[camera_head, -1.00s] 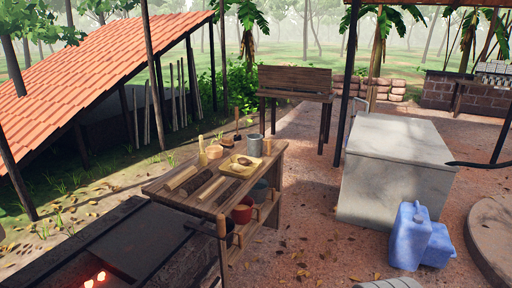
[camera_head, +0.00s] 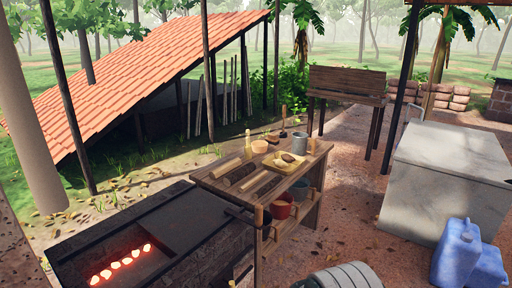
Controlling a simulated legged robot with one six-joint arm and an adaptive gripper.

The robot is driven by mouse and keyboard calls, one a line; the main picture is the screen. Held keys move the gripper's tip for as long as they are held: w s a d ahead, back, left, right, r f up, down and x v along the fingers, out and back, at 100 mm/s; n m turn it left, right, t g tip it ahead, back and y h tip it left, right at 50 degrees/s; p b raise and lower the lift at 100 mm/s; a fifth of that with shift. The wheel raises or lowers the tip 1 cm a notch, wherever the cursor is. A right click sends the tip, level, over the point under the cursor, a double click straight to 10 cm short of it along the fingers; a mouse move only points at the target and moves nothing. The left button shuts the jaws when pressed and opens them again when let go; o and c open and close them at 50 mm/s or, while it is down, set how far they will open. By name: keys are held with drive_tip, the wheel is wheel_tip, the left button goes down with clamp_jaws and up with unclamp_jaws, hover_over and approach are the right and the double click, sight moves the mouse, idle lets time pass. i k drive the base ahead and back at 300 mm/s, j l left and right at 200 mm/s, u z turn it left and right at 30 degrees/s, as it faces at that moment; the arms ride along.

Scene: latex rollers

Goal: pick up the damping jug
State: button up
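A grey metal jug-like vessel (camera_head: 299,143) stands upright near the far right corner of a wooden work table (camera_head: 208,178). It looks like the damping jug, though its handle is too small to make out. Beside it are a yellow tray (camera_head: 273,164) with a dark item in it and a tan bowl (camera_head: 260,147). My gripper is not in view.
Rollers (camera_head: 240,173) lie across the table, with red (camera_head: 281,210) and blue pots below. A dark hearth (camera_head: 190,215) with glowing coals stands left of the table. Blue jerrycans (camera_head: 456,252) and a pale block (camera_head: 450,175) are at right. Open ground lies between.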

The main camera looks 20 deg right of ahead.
sight(300, 140)
drive_tip(key=i+l+u, duration=0.3)
drive_tip(key=l+u, duration=0.35)
drive_tip(key=i+l+u, duration=0.3)
drive_tip(key=l+u, duration=0.75)
drive_tip(key=l, duration=3.9)
drive_tip(key=k, duration=0.05)
